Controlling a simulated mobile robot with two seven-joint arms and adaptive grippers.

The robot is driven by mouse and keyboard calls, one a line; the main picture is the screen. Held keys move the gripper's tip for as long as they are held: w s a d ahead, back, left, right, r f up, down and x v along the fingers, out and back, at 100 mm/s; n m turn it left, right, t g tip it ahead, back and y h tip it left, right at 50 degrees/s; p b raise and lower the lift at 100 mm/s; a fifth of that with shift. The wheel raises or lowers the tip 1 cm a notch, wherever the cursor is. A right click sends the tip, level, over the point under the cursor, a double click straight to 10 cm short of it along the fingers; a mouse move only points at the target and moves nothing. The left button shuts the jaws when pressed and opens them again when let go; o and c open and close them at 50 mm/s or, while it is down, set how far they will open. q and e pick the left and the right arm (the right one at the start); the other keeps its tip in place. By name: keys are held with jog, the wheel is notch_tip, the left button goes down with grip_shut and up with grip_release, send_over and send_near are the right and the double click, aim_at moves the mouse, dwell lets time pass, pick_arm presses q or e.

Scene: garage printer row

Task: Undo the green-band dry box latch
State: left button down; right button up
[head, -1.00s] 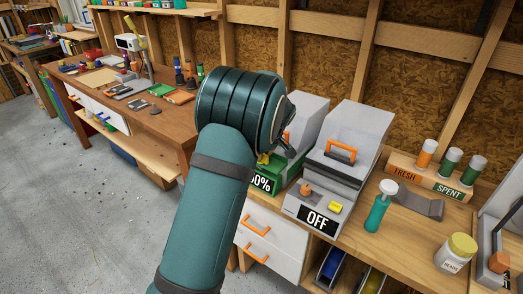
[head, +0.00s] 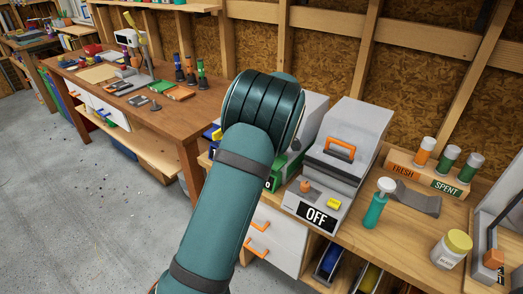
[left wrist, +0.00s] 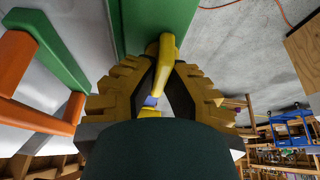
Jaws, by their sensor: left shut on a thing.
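The green-band dry box (head: 288,171) stands mostly behind my left arm in the head view; its pale lid shows beside the wrist. In the left wrist view its green band (left wrist: 120,28) runs along the top, with an orange handle (left wrist: 25,65) at left. My left gripper (left wrist: 156,77) is shut on the yellow latch (left wrist: 166,58) at the green band. The head view hides its fingers behind my arm. Whether the latch has turned is hard to tell. My right gripper is in neither view.
A grey box marked OFF (head: 316,216) stands close to the right, with an orange handle and a yellow latch. A teal bottle (head: 375,208), a white jar (head: 452,248) and a FRESH/SPENT rack (head: 432,178) stand farther right. A blue thing shows left of my wrist.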

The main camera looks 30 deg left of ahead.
pick_arm(q)
jog(key=c, duration=1)
grip_release()
jog(key=shift+f, duration=0.1)
jog(key=shift+s, duration=0.1)
jog(key=shift+r, duration=0.2)
